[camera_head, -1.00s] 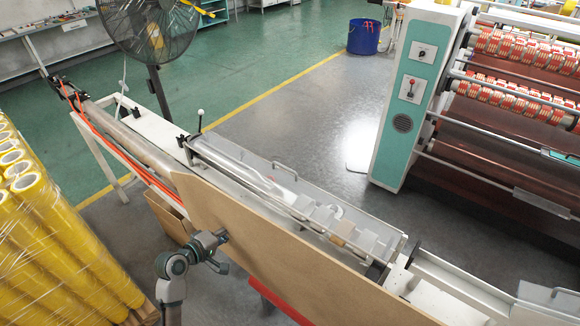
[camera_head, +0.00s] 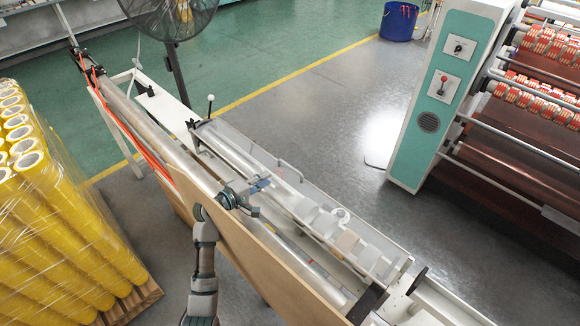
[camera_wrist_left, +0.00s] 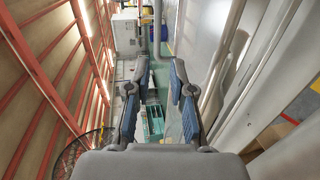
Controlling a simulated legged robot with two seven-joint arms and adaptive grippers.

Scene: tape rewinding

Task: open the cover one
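A long, pale, see-through cover (camera_head: 318,195) runs along the far side of the machine's trough in the head view. A thin bent handle (camera_head: 291,168) stands on its edge. My left gripper (camera_head: 264,184) is over the near side of the trough, beyond the brown board, and looks close to the machine. Whether it touches the cover cannot be told. My right gripper is in neither view.
The brown board (camera_head: 250,252) stands along the machine's near side, below my left arm. Wrapped yellow rolls (camera_head: 60,215) stand at the left. A fan (camera_head: 170,12) is at the back, and a teal and white machine (camera_head: 445,90) is at the right. Grey floor lies between.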

